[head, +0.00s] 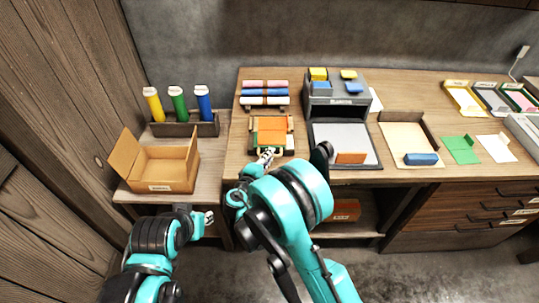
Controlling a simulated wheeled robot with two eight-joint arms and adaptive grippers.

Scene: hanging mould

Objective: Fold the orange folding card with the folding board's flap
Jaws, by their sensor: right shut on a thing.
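The orange folding card (270,123) lies on the small folding board (288,143) near the table's front edge, left of the grey press-like stand. Green and pale parts of the board show around and below the card. My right gripper (265,156) is at the board's front edge, shut on what looks like the flap; the fingers and arm partly hide it. How far the flap is raised is too small to tell. My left gripper (208,218) is away from the board, low in front of the left side table; its opening is too small to judge.
An open cardboard box (165,170) and a rack (185,129) with yellow, green and blue tubes stand at left. Rolled cloths (264,92) lie behind the board. A grey stand (336,105) and tray (345,138) are close on its right. More trays and cards lie further right.

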